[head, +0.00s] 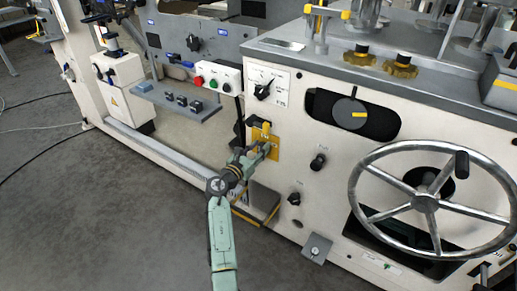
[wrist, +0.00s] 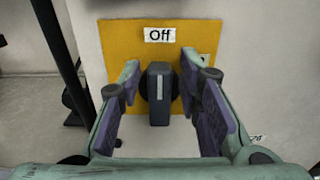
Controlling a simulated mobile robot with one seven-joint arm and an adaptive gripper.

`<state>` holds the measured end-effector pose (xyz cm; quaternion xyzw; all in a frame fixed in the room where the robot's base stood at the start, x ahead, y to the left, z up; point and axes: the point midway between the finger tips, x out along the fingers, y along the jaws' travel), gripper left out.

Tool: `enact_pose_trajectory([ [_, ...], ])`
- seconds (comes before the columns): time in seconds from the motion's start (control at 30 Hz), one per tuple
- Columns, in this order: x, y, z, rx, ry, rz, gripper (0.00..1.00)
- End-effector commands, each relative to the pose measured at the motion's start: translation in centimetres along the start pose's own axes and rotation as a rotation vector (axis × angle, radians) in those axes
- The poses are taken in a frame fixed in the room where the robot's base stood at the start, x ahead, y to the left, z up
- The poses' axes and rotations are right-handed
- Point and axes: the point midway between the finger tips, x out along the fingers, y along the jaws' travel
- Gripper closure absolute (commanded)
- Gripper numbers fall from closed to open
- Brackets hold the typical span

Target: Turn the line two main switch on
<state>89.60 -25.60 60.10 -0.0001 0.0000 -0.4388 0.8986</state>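A dark switch handle (wrist: 159,108) points downward on a round dark base, on a yellow plate (wrist: 118,40) with an "Off" label (wrist: 159,35) above it. The yellow plate (head: 272,154) also shows in the head view on the machine's front, partly behind my gripper. No line name is readable on it. My gripper (wrist: 160,80) is open, one finger on each side of the handle, with a gap seen on both sides. In the head view my gripper (head: 262,150) is in front of the plate, and the handle is hard to make out there.
A white panel with a black rotary knob (head: 263,90) is above the plate. A control box with red and green buttons (head: 213,80) is to the upper left. A black knob (head: 318,161) and a large handwheel (head: 425,203) are to the right. Grey floor (head: 110,215) is clear at left.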

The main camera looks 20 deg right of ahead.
Motion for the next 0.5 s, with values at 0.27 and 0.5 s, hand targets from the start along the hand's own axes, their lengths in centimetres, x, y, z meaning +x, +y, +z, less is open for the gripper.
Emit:
enact_pose_trajectory([
  [0.27,-0.03,0.02,0.0,0.0,0.0,0.0,0.89],
  [0.5,-0.03,0.01,-0.01,0.0,0.0,0.0,1.0],
])
